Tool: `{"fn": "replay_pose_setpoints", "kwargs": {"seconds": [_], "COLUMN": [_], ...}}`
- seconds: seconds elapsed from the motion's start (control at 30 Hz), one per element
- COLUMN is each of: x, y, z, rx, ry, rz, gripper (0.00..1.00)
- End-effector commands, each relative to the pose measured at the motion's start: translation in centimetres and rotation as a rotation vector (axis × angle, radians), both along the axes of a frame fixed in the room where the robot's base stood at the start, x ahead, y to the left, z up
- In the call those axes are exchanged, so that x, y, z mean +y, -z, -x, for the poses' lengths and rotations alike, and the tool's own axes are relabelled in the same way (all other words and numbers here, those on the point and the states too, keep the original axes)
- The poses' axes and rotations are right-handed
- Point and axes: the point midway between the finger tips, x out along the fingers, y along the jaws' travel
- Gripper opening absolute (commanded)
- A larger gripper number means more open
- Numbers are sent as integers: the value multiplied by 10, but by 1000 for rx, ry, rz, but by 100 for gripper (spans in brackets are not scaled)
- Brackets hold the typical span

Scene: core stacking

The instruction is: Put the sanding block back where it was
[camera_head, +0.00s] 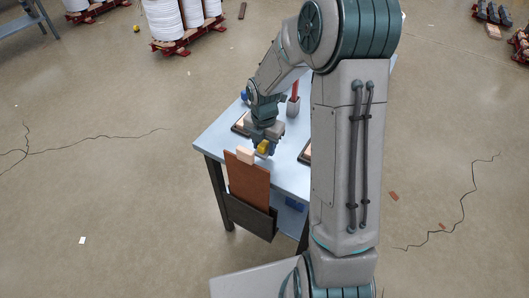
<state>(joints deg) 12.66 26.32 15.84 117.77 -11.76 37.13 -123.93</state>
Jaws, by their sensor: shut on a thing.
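My gripper (264,144) is over the near-left part of the blue-grey table (281,174). It is shut on a small yellow block (263,146), which I take to be the sanding block. The fingers hide part of the block, and I cannot tell whether it touches the tabletop. A pale beige block (245,156) shows just left of the gripper, at the top edge of an upright brown board (247,183).
The brown board stands in a dark holder (249,219) at the table's near side. My arm hides the table's right part.

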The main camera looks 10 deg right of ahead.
Motion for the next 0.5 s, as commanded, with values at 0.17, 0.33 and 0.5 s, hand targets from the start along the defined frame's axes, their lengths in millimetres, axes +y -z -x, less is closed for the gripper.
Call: {"fn": "replay_pose_setpoints", "kwargs": {"seconds": [0.17,0.33,0.5], "x": [0,0,0], "y": [27,37,37], "z": [1,0,0], "rx": [6,1,1], "ry": [-2,-2,-1], "rz": [0,1,1], "gripper": [18,18,18]}}
